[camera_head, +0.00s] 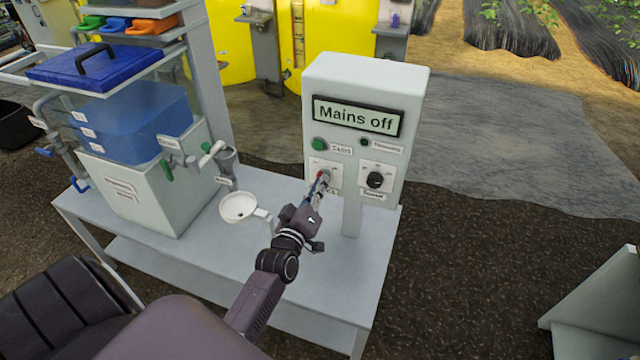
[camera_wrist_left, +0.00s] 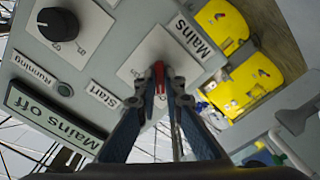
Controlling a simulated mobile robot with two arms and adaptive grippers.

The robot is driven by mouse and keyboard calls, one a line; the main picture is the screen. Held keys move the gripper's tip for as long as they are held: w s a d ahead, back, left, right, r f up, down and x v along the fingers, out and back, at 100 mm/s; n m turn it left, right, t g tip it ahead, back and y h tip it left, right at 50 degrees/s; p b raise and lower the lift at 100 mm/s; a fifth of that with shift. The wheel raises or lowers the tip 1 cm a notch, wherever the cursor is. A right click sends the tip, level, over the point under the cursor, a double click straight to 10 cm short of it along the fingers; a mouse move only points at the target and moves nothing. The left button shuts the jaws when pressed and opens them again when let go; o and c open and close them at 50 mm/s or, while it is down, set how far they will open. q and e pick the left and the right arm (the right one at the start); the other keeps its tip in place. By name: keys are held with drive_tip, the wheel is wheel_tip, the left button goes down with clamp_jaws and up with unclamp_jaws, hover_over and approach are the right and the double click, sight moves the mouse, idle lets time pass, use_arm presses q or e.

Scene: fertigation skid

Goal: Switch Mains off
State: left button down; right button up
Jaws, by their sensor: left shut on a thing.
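A grey control box (camera_head: 365,75) stands on the skid bench, and its display (camera_head: 357,116) reads "Mains off". The red Mains switch handle (camera_head: 323,177) is on a white plate at the box's lower left; the red handle also shows in the left wrist view (camera_wrist_left: 158,72). My left gripper (camera_head: 321,185) is shut on the red handle, with its two fingers on either side of it in the left wrist view (camera_wrist_left: 160,88). The fingers partly hide the handle and its plate. My right gripper is in neither view.
A green Start button (camera_head: 320,144), a dark Running lamp (camera_head: 365,142) and a black rotary knob (camera_head: 375,180) are close by on the panel. A white funnel bowl (camera_head: 238,207) and a blue-lidded tank (camera_head: 135,120) stand to the left on the bench.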

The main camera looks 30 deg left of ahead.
use_arm(q)
drive_tip(key=shift+f, duration=0.1)
drive_tip(key=c, duration=2)
unclamp_jaws()
drive_tip(key=shift+c, duration=0.2)
drive_tip(key=v, duration=1.2)
drive_tip(key=s+d+f+m+g+h, duration=0.1)
drive_tip(key=s+d+f+m+g, duration=0.2)
drive_tip(key=f, duration=0.8)
drive_tip(key=s+d+f+m+g+h, duration=0.25)
drive_tip(key=s+d+f, duration=0.2)
drive_tip(key=f, duration=0.75)
drive_tip(key=s+d+f+m+g+h, duration=0.1)
drive_tip(key=s+d+f+m+g, duration=0.2)
drive_tip(key=f, duration=0.8)
drive_tip(key=s+f+m+g, duration=0.2)
drive_tip(key=s+f, duration=0.3)
drive_tip(key=s, duration=0.4)
drive_tip(key=s+f+m+g, duration=0.1)
drive_tip(key=s+f+g, duration=0.2)
drive_tip(key=s+f, duration=0.3)
drive_tip(key=s+f+m+g, duration=0.2)
drive_tip(key=s+f, duration=0.4)
drive_tip(key=s, duration=0.8)
drive_tip(key=shift+d+m+g, duration=0.25)
drive_tip(key=shift+m+g, duration=0.1)
drive_tip(key=shift+g, duration=0.2)
